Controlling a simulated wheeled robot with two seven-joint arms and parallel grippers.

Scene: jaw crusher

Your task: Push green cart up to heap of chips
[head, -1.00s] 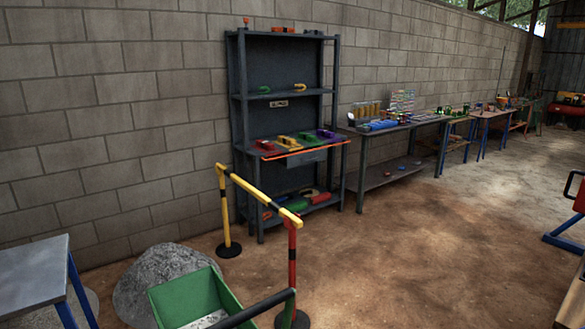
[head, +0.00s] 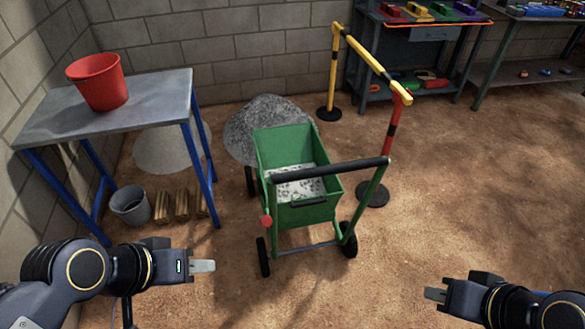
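The green cart (head: 288,146) stands on the dirt floor in the middle of the head view, with its black handle bar (head: 330,169) towards me. Pale speckled material lies in its tray. A dark grey heap of chips (head: 245,122) lies just behind the cart's far left corner, partly hidden by it; I cannot tell whether they touch. My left gripper (head: 205,266) is left of the cart's near wheels, apart from the cart. My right gripper (head: 435,294) is to the right, also apart from it. Both seem empty, their finger gap seen edge-on.
A yellow-black barrier (head: 370,61) with a red-black post stands close on the cart's right. A table (head: 150,93) with a red bucket (head: 98,82) is at left. Under it are a paler heap (head: 165,148), a grey bucket (head: 131,206) and wood blocks (head: 182,205). The floor at right is clear.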

